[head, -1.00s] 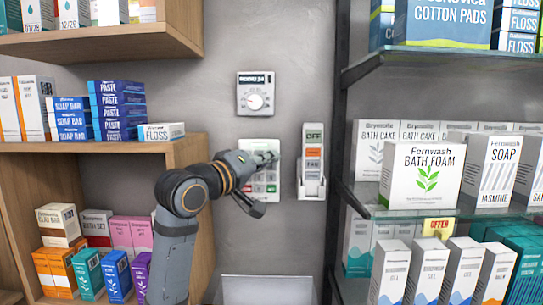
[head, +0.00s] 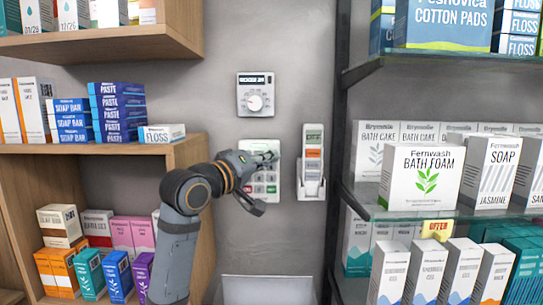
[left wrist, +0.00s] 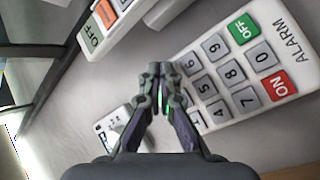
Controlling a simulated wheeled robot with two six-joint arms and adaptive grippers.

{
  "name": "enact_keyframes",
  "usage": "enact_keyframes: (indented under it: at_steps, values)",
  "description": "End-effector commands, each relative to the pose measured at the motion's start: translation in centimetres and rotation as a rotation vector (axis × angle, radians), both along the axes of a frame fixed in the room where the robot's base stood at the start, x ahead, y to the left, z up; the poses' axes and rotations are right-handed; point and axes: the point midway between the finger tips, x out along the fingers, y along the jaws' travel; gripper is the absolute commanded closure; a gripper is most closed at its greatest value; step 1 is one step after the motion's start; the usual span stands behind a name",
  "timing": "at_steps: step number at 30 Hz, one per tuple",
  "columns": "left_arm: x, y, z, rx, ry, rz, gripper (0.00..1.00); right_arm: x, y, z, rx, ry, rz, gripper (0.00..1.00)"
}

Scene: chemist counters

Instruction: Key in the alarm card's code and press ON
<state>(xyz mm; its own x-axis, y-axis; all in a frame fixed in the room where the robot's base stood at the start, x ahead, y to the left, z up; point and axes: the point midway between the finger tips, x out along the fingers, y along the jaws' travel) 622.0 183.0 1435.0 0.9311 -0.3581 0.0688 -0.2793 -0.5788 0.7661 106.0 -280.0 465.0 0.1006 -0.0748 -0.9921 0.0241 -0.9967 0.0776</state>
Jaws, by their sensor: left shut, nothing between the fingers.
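The alarm keypad (head: 258,146) is a white panel on the grey wall. My left gripper (head: 272,157) is shut and empty, in front of the keypad's upper part. Its fingertips (left wrist: 160,70) show beside the keypad's end away from ALARM; I cannot tell whether they touch it. The gripper hides part of the display and keys. I cannot make out an alarm card. My right gripper is not in view.
A thermostat with a round dial (head: 255,103) is above the keypad. A white remote (head: 313,140) stands in a wall holder (head: 311,188) to its right. Wooden shelves (head: 180,150) with boxes are left, glass shelves (head: 400,213) with boxes right. Bare wall lies below the keypad.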

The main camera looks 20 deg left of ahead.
Motion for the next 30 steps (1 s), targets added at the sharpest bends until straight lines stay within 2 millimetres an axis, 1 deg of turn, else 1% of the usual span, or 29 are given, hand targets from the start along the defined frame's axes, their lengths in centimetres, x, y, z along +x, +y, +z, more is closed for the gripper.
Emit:
enact_keyframes:
  at_steps: [16, 25, 30]
  values:
    - [0.3, 0.1, 0.0, 0.0, 0.001, 0.001, 1.0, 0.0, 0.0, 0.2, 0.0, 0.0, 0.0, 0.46]
    - [-0.9, -0.2, 0.0, 0.001, 0.0, 0.001, 1.0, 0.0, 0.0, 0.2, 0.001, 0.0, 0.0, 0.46]
    - [-1.1, -0.3, -0.1, 0.0, 0.001, 0.001, 1.0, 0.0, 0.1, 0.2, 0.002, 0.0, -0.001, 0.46]
